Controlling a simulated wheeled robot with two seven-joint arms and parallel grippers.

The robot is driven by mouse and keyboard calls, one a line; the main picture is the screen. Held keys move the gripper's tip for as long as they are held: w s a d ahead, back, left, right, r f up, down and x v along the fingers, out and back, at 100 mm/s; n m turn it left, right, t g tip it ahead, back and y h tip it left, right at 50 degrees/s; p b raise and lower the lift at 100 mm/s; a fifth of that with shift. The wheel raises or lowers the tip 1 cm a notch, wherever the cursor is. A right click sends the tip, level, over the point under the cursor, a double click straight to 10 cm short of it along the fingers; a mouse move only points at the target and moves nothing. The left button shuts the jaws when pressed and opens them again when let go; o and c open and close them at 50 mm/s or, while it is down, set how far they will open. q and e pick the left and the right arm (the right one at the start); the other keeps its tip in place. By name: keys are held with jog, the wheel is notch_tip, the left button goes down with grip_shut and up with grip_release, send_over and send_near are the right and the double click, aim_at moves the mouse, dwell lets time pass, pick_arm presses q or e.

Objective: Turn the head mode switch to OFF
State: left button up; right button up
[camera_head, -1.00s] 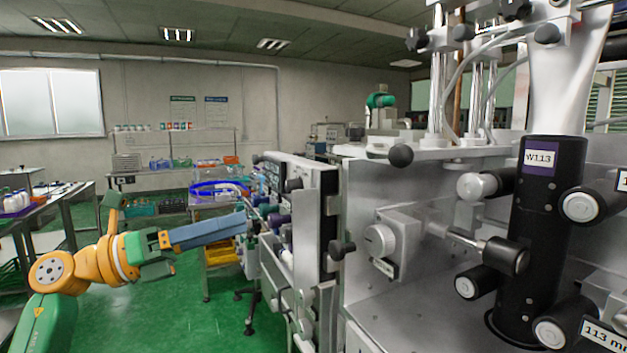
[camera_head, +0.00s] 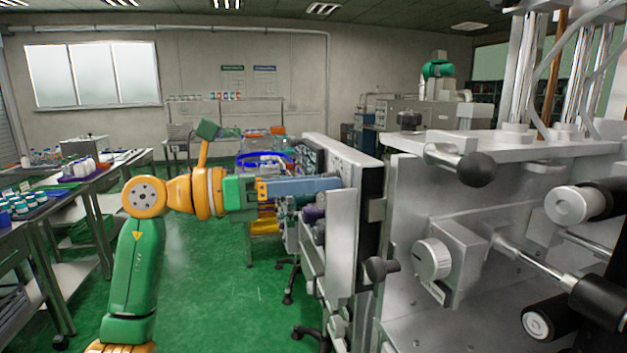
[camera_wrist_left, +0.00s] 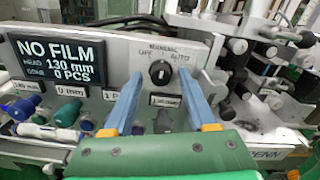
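The head mode switch (camera_wrist_left: 160,72) is a small black round knob on a pale plate in the left wrist view. Tiny lettering sits above it and to both sides; its setting is too small to read surely. My left gripper (camera_wrist_left: 162,80) is open, its two blue fingers on either side of the knob in the picture. Whether they touch it I cannot tell. In the head view the left gripper (camera_head: 338,184) reaches the control panel's side from the left, its tips close to the panel edge. The knob is hidden there. My right gripper is not in view.
A display (camera_wrist_left: 58,58) reading "NO FILM" sits left of the switch. Coloured knobs (camera_wrist_left: 68,113) and small labels line the panel below. The silver machine (camera_head: 470,250) with black rollers fills the right of the head view. Green floor (camera_head: 210,270) is open at left, beside tables.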

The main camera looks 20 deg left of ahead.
pick_arm(q)
jog(key=shift+s, duration=0.1)
grip_shut()
jog(key=shift+a, duration=0.1)
jog(key=shift+n, duration=0.3)
jog(key=shift+r+n+p, duration=0.1)
jog(key=shift+n+p, duration=1.9)
jog(key=shift+n, duration=2.1)
jog(key=shift+o, duration=0.2)
grip_release()
jog(key=shift+o, duration=1)
